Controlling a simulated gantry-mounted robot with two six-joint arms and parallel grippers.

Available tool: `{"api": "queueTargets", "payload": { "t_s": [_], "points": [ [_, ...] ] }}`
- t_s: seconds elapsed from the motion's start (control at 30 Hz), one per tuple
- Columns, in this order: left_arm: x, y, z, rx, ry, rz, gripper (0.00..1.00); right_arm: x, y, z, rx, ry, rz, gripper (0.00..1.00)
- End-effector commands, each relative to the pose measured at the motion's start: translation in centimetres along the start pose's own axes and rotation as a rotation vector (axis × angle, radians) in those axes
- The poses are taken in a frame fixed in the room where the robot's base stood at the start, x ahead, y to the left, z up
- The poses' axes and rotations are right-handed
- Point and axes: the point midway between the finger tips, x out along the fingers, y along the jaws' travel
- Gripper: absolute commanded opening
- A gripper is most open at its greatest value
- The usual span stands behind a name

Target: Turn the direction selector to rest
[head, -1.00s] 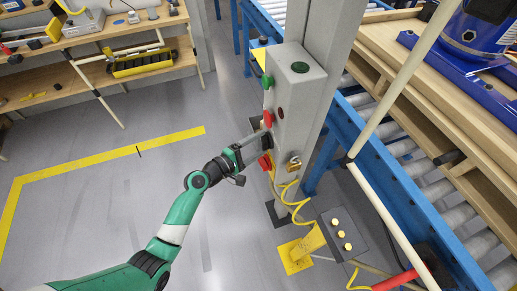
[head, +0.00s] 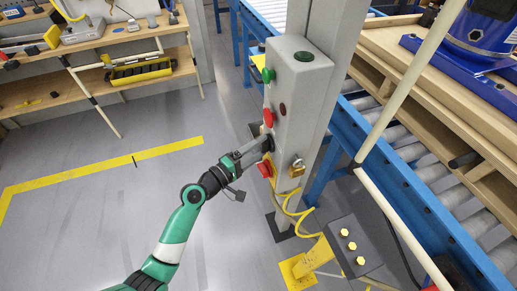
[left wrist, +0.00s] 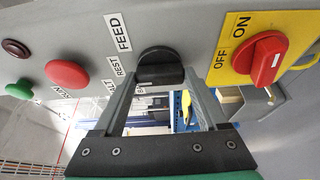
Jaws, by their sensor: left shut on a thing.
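The direction selector is a black knob (left wrist: 160,66) on the grey control box (head: 296,92). In the left wrist view it sits between my two fingertips, beside the FEED label (left wrist: 118,33) and the REST label (left wrist: 117,66). A further label beneath is partly hidden by a finger. My left gripper (head: 264,144) reaches the box's left face in the head view. In the left wrist view the left gripper (left wrist: 160,82) is shut on the knob. I cannot tell which label the knob points to. My right gripper is not in view.
A red rotary switch on a yellow ON/OFF plate (left wrist: 266,58) sits close right of the knob. A red button (left wrist: 67,74) and green button (left wrist: 19,91) are to the left. A brass padlock (head: 297,168) and yellow cable (head: 292,204) hang by the box. A blue roller conveyor (head: 415,180) stands behind.

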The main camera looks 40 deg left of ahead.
Motion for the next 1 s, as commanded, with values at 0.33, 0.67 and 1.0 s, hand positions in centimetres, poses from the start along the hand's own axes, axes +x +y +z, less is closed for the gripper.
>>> {"api": "queueTargets", "payload": {
  "t_s": [0.33,0.67,1.0],
  "points": [
    [0.0,0.0,0.0,0.000,0.000,0.000,1.00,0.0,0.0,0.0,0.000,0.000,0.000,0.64],
    [-1.9,0.1,-0.1,-0.002,0.003,-0.002,1.00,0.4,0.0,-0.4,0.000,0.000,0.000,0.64],
    [-9.7,0.0,-0.1,-0.002,0.005,-0.002,1.00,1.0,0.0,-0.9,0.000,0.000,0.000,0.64]
  ]
}}
